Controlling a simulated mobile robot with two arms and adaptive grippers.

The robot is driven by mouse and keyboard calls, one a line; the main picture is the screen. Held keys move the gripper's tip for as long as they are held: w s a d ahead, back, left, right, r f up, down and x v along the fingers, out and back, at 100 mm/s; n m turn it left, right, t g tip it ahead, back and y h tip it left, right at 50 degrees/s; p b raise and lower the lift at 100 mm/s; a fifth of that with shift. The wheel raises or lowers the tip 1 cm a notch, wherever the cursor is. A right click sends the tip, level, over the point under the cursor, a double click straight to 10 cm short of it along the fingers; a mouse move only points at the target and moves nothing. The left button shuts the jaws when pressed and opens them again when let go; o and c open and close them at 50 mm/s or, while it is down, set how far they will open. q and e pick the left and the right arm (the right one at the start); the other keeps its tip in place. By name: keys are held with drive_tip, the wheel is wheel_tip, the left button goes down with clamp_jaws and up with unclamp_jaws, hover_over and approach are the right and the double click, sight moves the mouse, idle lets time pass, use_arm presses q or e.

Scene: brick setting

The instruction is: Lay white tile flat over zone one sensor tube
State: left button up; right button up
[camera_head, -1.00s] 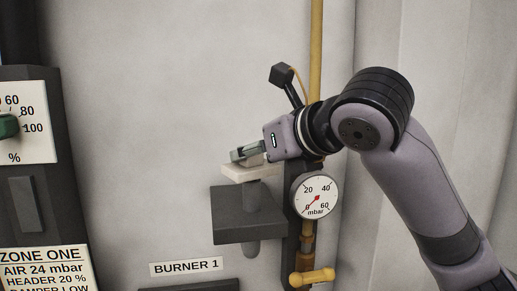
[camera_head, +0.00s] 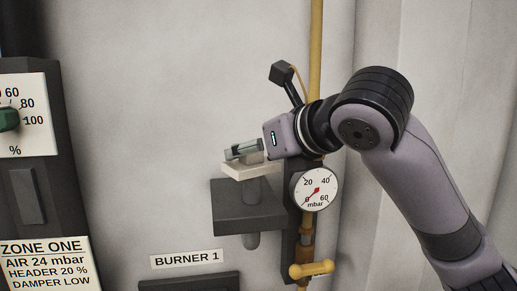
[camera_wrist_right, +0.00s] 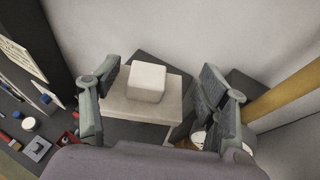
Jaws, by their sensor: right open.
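The white tile (camera_head: 252,171) lies level, as far as I can tell, on top of the grey sensor tube (camera_head: 250,190), which stands up through a dark bracket. In the right wrist view the tile (camera_wrist_right: 145,110) is a pale slab with a white block-shaped knob (camera_wrist_right: 146,82) on top. My right gripper (camera_head: 243,150) is just above the tile. In the wrist view its fingers (camera_wrist_right: 158,80) are open on either side of the knob, with gaps between. The tube top is hidden under the tile. My left gripper is not in view.
A pressure gauge (camera_head: 315,190) and a yellow pipe (camera_head: 316,60) are close on the right of the dark bracket (camera_head: 230,222). The zone one panel (camera_head: 45,262) is at the left. Bare wall lies between. Small items show low left in the wrist view.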

drive_tip(key=shift+r, duration=0.1)
drive_tip(key=shift+r, duration=0.3)
drive_tip(key=b+v, duration=0.5)
drive_tip(key=v, duration=0.7)
drive_tip(key=shift+r, duration=0.2)
